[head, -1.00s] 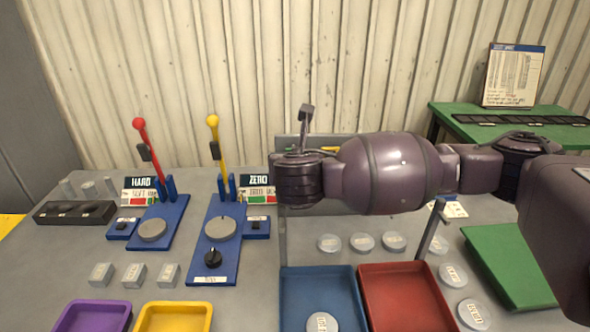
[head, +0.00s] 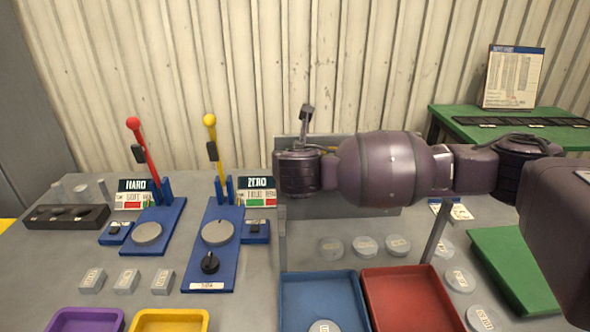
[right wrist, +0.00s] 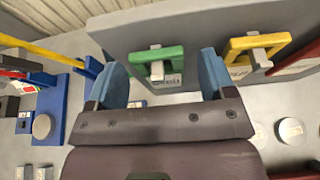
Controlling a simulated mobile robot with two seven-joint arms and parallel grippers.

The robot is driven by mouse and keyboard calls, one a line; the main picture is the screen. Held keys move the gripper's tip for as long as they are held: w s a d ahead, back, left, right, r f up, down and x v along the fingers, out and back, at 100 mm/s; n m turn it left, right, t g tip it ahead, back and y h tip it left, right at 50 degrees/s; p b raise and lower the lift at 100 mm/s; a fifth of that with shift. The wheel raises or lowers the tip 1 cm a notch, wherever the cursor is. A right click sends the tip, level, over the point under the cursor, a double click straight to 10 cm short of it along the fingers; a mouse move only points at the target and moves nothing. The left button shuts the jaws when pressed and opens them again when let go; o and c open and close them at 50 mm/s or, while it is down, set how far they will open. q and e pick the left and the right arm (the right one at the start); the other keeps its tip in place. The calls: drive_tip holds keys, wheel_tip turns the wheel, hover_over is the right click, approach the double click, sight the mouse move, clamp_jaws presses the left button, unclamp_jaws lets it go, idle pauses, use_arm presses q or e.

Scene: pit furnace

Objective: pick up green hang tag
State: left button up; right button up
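The green hang tag (right wrist: 155,62) shows in the right wrist view, a green frame hanging from a pale peg on a grey upright board (right wrist: 196,28). My right gripper (right wrist: 162,72) is open, one blue finger on each side of the tag in the picture. No contact with the tag shows, and the remaining depth is unclear. In the head view, my right arm crosses in front of the board (head: 380,211) and hides the tags. My left gripper is not in view.
A yellow tag (right wrist: 256,48) hangs right of the green one, with a red tag (right wrist: 300,62) at the edge. Levers with red (head: 133,123) and yellow (head: 209,120) knobs stand left. Blue (head: 322,278) and red (head: 410,272) trays and several grey discs lie in front.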

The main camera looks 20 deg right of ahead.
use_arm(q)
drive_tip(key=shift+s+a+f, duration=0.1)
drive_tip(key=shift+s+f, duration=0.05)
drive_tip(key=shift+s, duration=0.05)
use_arm(e)
drive_tip(key=c, duration=0.9)
drive_tip(key=shift+r, duration=0.1)
drive_tip(key=shift+r, duration=0.3)
drive_tip(key=shift+s+r+p, duration=0.15)
drive_tip(key=shift+r+p, duration=0.2)
drive_tip(key=shift+p, duration=0.05)
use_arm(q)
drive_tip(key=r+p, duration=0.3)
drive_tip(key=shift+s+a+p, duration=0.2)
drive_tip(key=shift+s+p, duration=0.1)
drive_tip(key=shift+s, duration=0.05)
use_arm(e)
drive_tip(key=s+a+r, duration=0.1)
drive_tip(key=s+r, duration=0.2)
drive_tip(key=r, duration=1)
drive_tip(key=shift+s+r, duration=0.25)
